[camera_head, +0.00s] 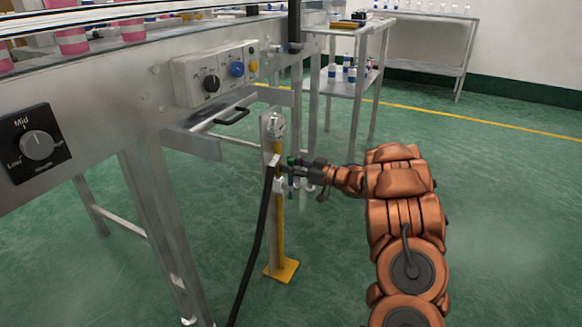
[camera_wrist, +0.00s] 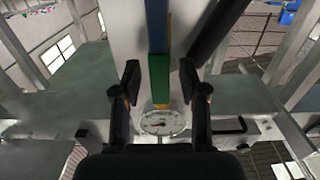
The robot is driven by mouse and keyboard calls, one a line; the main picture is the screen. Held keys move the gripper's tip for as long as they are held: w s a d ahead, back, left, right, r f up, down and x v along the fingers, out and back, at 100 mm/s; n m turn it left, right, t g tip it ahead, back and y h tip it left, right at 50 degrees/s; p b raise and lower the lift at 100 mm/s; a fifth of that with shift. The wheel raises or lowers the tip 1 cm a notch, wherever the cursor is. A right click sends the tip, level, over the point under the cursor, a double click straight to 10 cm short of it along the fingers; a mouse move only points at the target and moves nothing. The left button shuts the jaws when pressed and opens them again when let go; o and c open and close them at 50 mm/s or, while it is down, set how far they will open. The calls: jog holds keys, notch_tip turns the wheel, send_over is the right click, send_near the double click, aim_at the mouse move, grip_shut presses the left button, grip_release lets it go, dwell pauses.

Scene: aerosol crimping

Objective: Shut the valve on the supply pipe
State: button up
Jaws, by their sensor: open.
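The supply pipe (camera_head: 280,230) is a yellow upright on a yellow floor plate, beside the conveyor frame, with a round gauge (camera_head: 277,126) near its top. A small green part (camera_head: 291,160), apparently the valve's handle, sits below the gauge. My gripper (camera_head: 293,172) is at the pipe from the right, at that part's height. In the wrist view, the two dark fingers are apart, with the green bar (camera_wrist: 159,82) between them and a gap on each side. A blue strip (camera_wrist: 157,25) continues above it, and the gauge (camera_wrist: 162,122) shows below. The handle's exact angle is unclear.
A black hose (camera_head: 261,230) runs from the valve area down to the lower left. The conveyor frame (camera_head: 110,100) with knobs and a control box (camera_head: 213,76) stands at left. A metal bench (camera_head: 345,86) with bottles stands behind. The green floor at right is open.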

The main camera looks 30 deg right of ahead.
jog(key=shift+c, duration=0.4)
grip_shut()
